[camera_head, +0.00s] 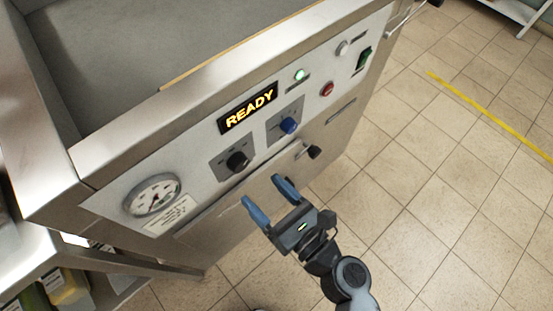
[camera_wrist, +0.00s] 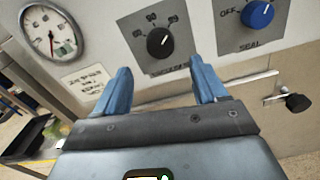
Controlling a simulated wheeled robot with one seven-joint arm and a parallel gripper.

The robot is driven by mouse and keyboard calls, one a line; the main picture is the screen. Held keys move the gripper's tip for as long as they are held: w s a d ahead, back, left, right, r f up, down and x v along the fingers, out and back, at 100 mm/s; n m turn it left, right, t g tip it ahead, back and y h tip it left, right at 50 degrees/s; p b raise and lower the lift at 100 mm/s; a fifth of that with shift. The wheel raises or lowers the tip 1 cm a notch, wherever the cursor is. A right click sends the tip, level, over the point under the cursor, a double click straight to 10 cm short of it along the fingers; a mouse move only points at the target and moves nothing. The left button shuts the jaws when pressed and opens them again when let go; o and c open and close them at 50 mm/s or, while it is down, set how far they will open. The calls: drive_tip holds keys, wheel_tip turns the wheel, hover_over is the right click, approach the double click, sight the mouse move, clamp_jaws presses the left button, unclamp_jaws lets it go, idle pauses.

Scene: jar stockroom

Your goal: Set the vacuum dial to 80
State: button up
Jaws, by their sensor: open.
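The vacuum dial appears to be the black knob (camera_head: 237,161) on a grey plate on the machine's front panel; its label is partly hidden. In the wrist view the black knob (camera_wrist: 159,42) sits beyond and between my fingertips, with number marks above it, too small to read surely. A blue knob (camera_head: 289,125) is to its right, on a plate marked OFF and SEAL in the wrist view (camera_wrist: 259,14). My gripper (camera_head: 266,194) is open and empty, in front of and below the black knob, apart from it.
A display reading READY (camera_head: 249,107) is above the knobs. A round gauge (camera_head: 152,195) is at the panel's left. A green light (camera_head: 300,74) and red button (camera_head: 327,88) are at the right. A black-knobbed lever (camera_head: 314,152) sticks out below. The tiled floor (camera_head: 440,170) at right is clear.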

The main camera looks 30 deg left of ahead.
sight(242, 168)
drive_tip(key=shift+p+x, duration=0.3)
drive_tip(key=shift+x, duration=3.6)
drive_tip(key=shift+r, duration=0.1)
drive_tip(key=shift+c, duration=0.4)
drive_tip(key=c, duration=1)
drive_tip(key=shift+o, duration=0.2)
